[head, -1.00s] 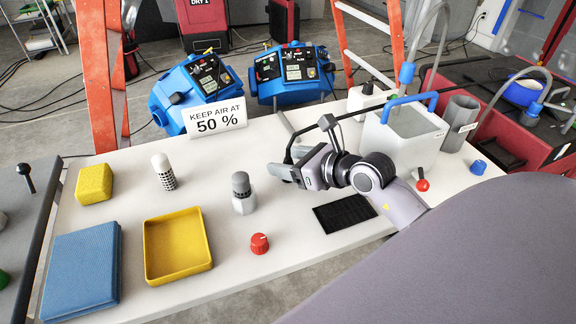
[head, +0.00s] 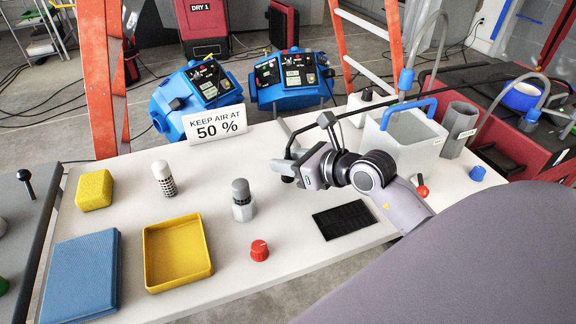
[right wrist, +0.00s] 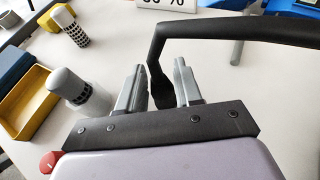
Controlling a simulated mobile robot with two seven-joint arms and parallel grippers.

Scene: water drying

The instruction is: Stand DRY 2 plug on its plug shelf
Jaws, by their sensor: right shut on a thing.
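My right gripper (head: 291,170) is above the white table, right of the grey-capped bottle. It is shut on a black plug with a thick black cord. In the right wrist view the plug (right wrist: 161,88) sits between the two grey fingers, and its cord (right wrist: 235,27) rises and bends off to the right. In the head view the cord (head: 305,137) arches up from the gripper and runs toward the back right. I cannot read a DRY 2 label on the plug. I cannot make out which surface is its plug shelf. My left gripper is not in view.
Near the gripper are the grey-capped bottle (head: 243,203), red knob (head: 259,250), black mat (head: 344,220) and grey bin (head: 405,140). A yellow tray (head: 177,254) and blue pad (head: 81,276) lie left. Blue machines (head: 290,78) and a "50 %" sign (head: 217,123) stand behind.

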